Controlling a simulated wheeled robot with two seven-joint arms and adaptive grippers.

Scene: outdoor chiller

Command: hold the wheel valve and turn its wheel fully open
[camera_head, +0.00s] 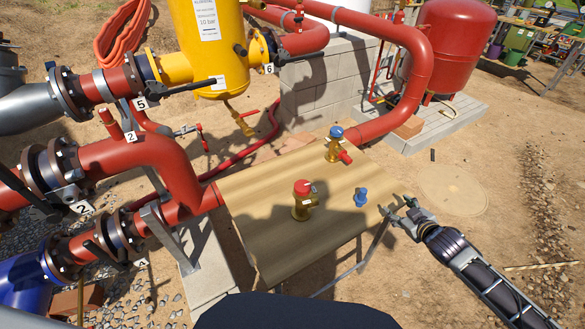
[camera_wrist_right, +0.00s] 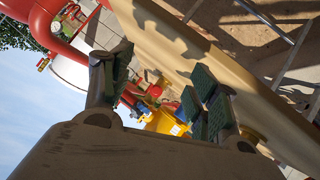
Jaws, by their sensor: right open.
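Three valve fittings stand on the tan tabletop (camera_head: 262,238) in the head view. One is a brass valve with a red round top (camera_head: 303,187), one a brass valve with a blue top (camera_head: 336,132) and red side part, and one a small blue fitting (camera_head: 361,196). I cannot tell for certain which one is the wheel valve. My right gripper (camera_head: 400,213) is open and empty at the table's right edge, apart from the small blue fitting. In the right wrist view its two fingers (camera_wrist_right: 160,90) are spread, with blue, red and yellow shapes beyond. My left gripper is not in view.
Red pipes (camera_head: 150,160) with flanges run along the left, beside a yellow vessel (camera_head: 210,45). A block wall (camera_head: 325,85) and a red tank (camera_head: 455,45) stand behind the table. Open sandy ground lies to the right.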

